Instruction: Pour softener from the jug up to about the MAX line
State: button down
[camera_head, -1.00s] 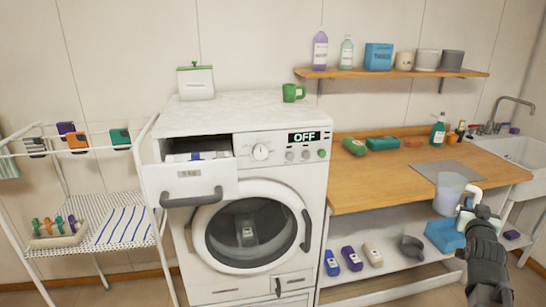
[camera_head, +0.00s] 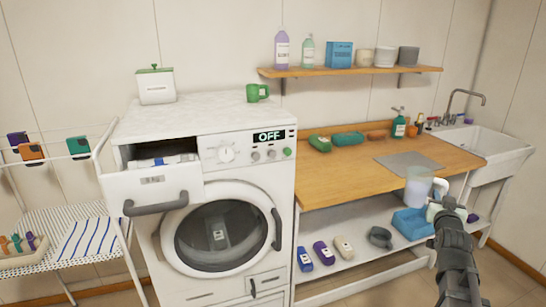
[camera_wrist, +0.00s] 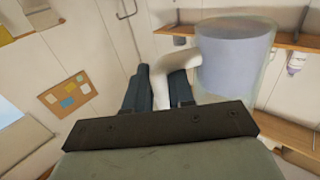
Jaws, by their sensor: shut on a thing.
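My gripper (camera_head: 437,206) is shut on the white handle of the translucent jug (camera_head: 418,187), in front of the wooden counter at the right. In the wrist view the handle (camera_wrist: 163,88) sits between my gripper's fingers (camera_wrist: 160,92). The jug (camera_wrist: 236,58) there holds pale bluish-lilac liquid and looks about upright. The washing machine's detergent drawer (camera_head: 152,190) is pulled out at the upper left of the machine, with white and blue parts inside it (camera_head: 163,160). A MAX line is too small to make out. The jug is well right of the drawer.
The washing machine (camera_head: 240,245) has a shut round door and a display reading OFF. A drying rack (camera_head: 85,240) stands left.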

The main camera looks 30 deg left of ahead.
jog(key=shift+s+a+r+n+g+y, duration=1.8)
jog(key=shift+s+a+y, duration=0.85)
jog(key=shift+a, duration=7.6)
jog(key=shift+s+a+r+n+g+y, duration=1.25)
jog(key=shift+s+a+r+n+y, duration=1.35)
jog(key=shift+a, duration=7.65)
jog(key=shift+s+a+r+n+g+y, duration=1.75)
jog(key=shift+s+a, duration=1.45)
jog(key=shift+a, duration=7.05)
jog(key=shift+r+m+y, duration=0.2)
jog(key=shift+m+y, duration=0.2)
jog(key=shift+m, duration=0.05)
jog(key=shift+r, duration=0.1)
jog(key=s+a+r+n+h, duration=0.2)
jog(key=r+n, duration=0.4)
jog(key=n, duration=0.3)
jog(key=shift+s+a+r+t, duration=0.15)
jog(key=shift+s+a+t, duration=0.15)
jog(key=shift+s+a, duration=0.8)
